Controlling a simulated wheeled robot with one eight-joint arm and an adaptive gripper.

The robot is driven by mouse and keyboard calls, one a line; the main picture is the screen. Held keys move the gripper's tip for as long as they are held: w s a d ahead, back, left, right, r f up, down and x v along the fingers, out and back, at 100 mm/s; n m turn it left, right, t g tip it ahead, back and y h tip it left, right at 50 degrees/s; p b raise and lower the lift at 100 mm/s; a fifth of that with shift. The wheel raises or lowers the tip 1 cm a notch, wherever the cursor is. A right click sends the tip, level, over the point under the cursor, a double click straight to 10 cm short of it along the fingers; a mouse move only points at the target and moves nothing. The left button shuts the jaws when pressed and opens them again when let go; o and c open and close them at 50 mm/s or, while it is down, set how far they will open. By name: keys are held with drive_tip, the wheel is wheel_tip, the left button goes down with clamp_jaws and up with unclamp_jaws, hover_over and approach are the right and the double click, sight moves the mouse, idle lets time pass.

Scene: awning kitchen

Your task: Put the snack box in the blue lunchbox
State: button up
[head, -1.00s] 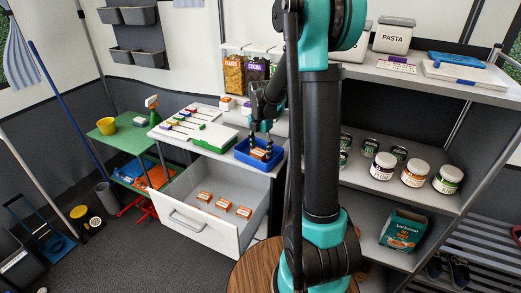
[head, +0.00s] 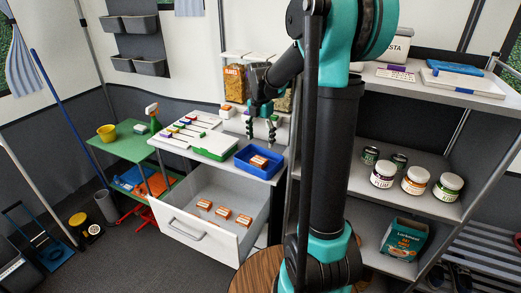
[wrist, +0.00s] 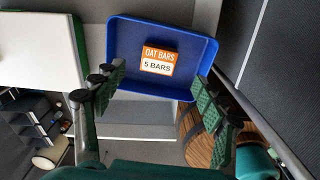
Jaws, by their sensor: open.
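The blue lunchbox (head: 250,172) is an open blue tray at the right end of the white counter. One orange and white snack box (head: 259,161) lies inside it; in the wrist view its label (wrist: 157,61) reads "OAT BARS 5 BARS". The lunchbox also shows in the wrist view (wrist: 120,45). My gripper (head: 260,138) is open and empty, raised above the lunchbox and apart from the box. Its spread fingers also show in the wrist view (wrist: 155,95), with nothing between them. Several similar orange boxes (head: 223,212) lie in the open drawer.
The white drawer (head: 200,240) stands pulled out below the counter. A white and green case (head: 214,147) lies left of the lunchbox. Food canisters (head: 235,82) stand behind. Shelves with jars (head: 414,180) and a teal carton (head: 404,235) are at the right.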

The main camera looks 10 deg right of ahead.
drive_tip(key=shift+r, duration=1.55)
